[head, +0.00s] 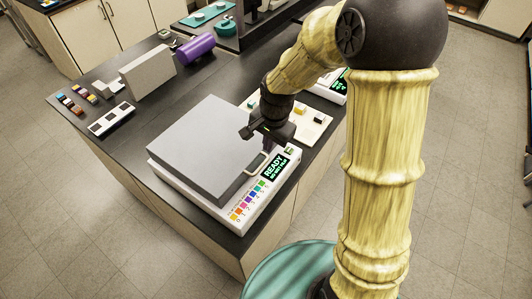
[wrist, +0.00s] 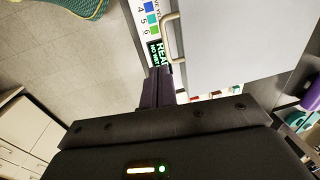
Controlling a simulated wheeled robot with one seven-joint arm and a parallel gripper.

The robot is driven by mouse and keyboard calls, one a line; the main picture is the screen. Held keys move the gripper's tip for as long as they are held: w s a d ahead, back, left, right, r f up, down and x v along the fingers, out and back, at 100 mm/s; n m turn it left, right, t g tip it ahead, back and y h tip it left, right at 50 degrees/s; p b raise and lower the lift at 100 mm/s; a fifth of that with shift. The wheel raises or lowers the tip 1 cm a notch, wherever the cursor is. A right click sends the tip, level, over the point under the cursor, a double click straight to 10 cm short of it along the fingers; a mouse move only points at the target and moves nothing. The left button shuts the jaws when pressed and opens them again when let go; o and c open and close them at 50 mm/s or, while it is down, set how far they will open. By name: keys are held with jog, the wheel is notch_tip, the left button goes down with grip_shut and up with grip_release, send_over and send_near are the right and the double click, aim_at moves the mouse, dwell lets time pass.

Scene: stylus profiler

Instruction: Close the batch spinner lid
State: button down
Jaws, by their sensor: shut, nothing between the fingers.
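The batch spinner is a white box (head: 240,222) on the dark bench, with a lit display reading READY (head: 274,167) and a row of coloured keys. Its grey lid (head: 208,145) lies flat or nearly flat over the box; I cannot tell whether a small gap remains. A pale bar handle (head: 257,163) sits on the lid's right edge, and it also shows in the wrist view (wrist: 170,38). My gripper (head: 269,146) is just above and beyond the handle, apart from it as far as I can see. Its purple fingers (wrist: 157,88) are together and empty.
Behind the spinner are a white tray with small blocks (head: 312,128) and another device with a green display (head: 338,85). A purple cylinder (head: 194,47), a grey box (head: 147,70) and a white block with dark slots (head: 110,118) stand on the far bench.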

jog(key=r, duration=0.3)
jog(key=shift+s+d, duration=0.1)
jog(key=shift+d, duration=0.1)
dwell(0.3)
jog(key=s+d+f+n+t+h+b, duration=0.1)
jog(key=s+d+f+n+b, duration=0.3)
jog(key=s+d+n, duration=0.3)
jog(key=s+d, duration=0.3)
jog(key=d, duration=0.1)
jog(key=shift+s+d+f+n+t, duration=0.15)
jog(key=shift+s+d+n+t, duration=0.15)
jog(key=shift+s, duration=0.1)
jog(key=shift+w+a, duration=0.1)
dwell(0.7)
